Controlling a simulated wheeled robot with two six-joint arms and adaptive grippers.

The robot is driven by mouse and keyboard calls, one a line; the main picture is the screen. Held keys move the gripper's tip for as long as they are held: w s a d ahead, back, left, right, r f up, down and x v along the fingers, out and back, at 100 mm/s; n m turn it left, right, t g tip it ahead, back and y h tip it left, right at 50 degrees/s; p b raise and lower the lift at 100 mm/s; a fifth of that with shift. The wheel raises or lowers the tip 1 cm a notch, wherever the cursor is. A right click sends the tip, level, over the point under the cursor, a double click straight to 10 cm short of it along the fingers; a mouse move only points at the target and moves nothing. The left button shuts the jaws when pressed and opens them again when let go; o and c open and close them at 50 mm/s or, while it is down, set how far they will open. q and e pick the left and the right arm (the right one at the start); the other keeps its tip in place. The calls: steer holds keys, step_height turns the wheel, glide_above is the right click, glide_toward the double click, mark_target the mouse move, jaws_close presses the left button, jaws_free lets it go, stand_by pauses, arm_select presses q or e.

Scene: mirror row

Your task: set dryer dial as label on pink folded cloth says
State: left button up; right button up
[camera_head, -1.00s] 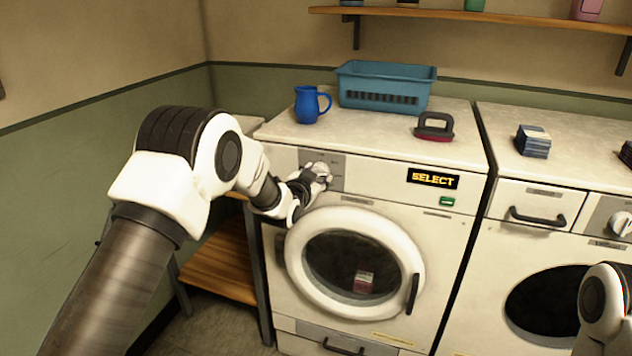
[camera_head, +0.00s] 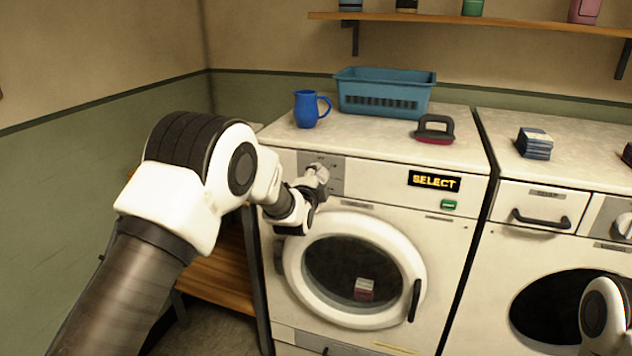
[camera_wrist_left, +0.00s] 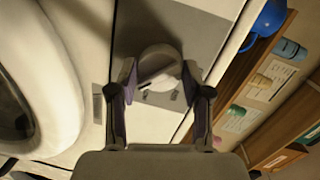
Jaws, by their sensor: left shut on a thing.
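The dryer (camera_head: 385,180) is the cream front-loader in the middle, with a lit display reading SELECT (camera_head: 434,181). Its pale round dial (camera_head: 320,171) sits on a grey panel at the upper left of its front. My left gripper (camera_head: 314,183) is shut on the dial, partly covering it. In the left wrist view the dial (camera_wrist_left: 158,66) is between the two fingertips (camera_wrist_left: 159,84); its panel marks are too small to read. A small pink folded cloth (camera_head: 364,295) with a pale label shows behind the round door glass; the label is unreadable. My right gripper is out of view.
A blue jug (camera_head: 307,109), a blue basket (camera_head: 384,95) and a dark-handled brush (camera_head: 434,128) stand on the dryer top. A second machine (camera_head: 548,213) stands close on the right, with dark blue folded cloths (camera_head: 534,144) on it. A green button (camera_head: 448,204) is below the display.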

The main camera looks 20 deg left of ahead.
arm_select(q)
steer(key=shift+m, duration=1.5)
steer(key=o, duration=1.2)
steer(key=shift+d, duration=0.1)
steer(key=s, duration=0.8)
steer(key=s+d+r, duration=0.1)
steer(key=s, duration=0.3)
steer(key=shift+f, duration=0.1)
